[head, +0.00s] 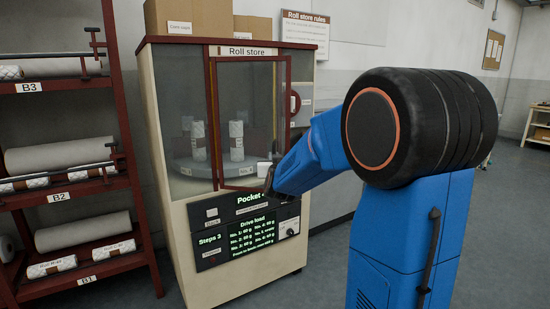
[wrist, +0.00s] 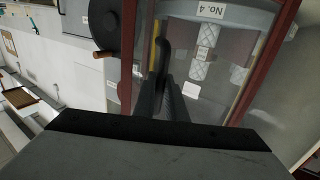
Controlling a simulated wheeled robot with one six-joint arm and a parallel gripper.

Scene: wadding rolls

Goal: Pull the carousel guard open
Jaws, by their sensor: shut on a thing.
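The carousel guard (head: 213,120) is a clear panel in a dark red frame on the front of the roll store cabinet; in the wrist view its red frame (wrist: 268,65) runs down the right side. My gripper (head: 268,182) is at the guard's lower right part. In the wrist view my gripper (wrist: 165,82) is shut on a dark curved handle (wrist: 163,48). How far the guard stands open is hard to tell. Behind the panel, white wadding rolls (head: 237,140) stand on a grey round carousel (head: 190,168).
A panel with green text (head: 240,236) is below the guard. A dark red rack (head: 128,150) with white rolls stands at the left. A dark wheel with a wooden knob (wrist: 103,27) is beside the guard in the wrist view. Floor is clear at the right.

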